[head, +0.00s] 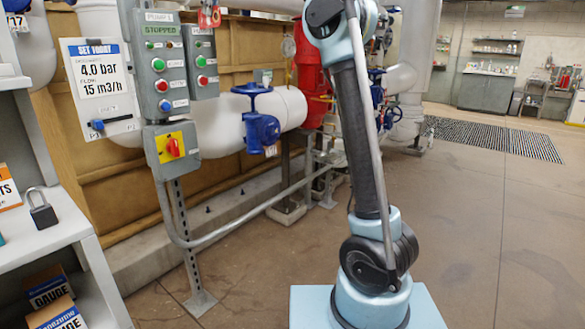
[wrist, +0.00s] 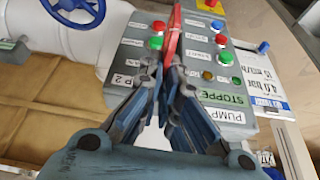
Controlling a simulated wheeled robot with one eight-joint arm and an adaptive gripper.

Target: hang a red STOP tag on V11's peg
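My gripper (wrist: 170,68) shows in the wrist view with its fingers closed together on a thin red tag (wrist: 173,36), seen nearly edge-on. In the head view a red tag (head: 209,15) shows at the top edge, in front of the pump control boxes; my gripper is cut off above it. Its lettering is not readable. A blue-handled valve (head: 262,128) sits on the white pipe, with a small tag or label (head: 270,151) below it; its number is unreadable. I cannot make out V11's peg in either view.
Grey pump boxes (head: 155,68) with buttons stand on a post, beside a "4.0 bar" sign (head: 100,82). A red-yellow switch (head: 174,146) is below. A shelf (head: 60,235) at left holds a padlock (head: 43,212). The floor at right is clear.

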